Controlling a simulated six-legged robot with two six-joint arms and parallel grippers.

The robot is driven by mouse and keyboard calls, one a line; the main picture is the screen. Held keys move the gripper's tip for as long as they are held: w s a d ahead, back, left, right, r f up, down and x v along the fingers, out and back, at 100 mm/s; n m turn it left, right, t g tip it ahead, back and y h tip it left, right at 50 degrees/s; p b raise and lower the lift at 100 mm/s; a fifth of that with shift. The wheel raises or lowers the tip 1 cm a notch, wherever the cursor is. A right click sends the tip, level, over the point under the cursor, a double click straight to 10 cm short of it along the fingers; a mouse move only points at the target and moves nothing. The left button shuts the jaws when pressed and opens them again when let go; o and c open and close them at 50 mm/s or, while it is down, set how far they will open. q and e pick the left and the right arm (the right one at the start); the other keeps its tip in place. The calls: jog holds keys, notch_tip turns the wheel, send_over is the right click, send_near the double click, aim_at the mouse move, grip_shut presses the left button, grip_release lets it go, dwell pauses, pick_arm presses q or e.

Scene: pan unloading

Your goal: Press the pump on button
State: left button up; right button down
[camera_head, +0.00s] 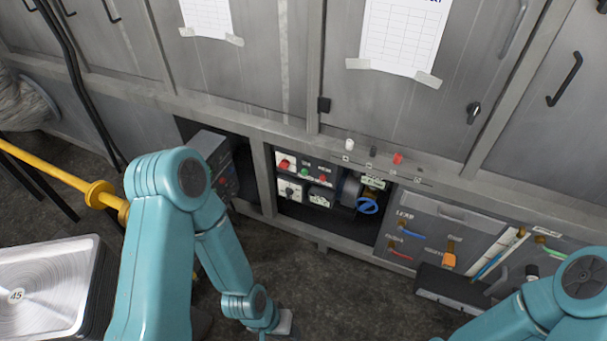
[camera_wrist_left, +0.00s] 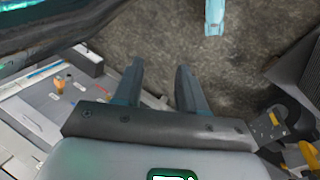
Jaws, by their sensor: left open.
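A recessed control panel in the cabinet holds a red button (camera_head: 284,163), a small green button (camera_head: 305,172) and another small red button (camera_head: 322,178). Their labels are too small to read, so I cannot tell which one is the pump on button. My left arm reaches down in front of the cabinet, and its gripper is only partly seen at the bottom of the head view. In the left wrist view my left gripper (camera_wrist_left: 160,70) is open and empty, its fingers apart over the dark floor, away from the panel. My right arm shows at the lower right, its gripper out of view.
A blue handwheel (camera_head: 367,206) sits right of the buttons. A drawer front (camera_head: 400,225) with coloured handles is further right. An open cabinet door or box (camera_head: 208,150) stands left of the panel. A yellow pole (camera_head: 55,172) and stacked metal pans (camera_head: 45,285) are at left.

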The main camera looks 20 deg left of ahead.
pick_arm(q)
grip_shut()
dwell(1.6)
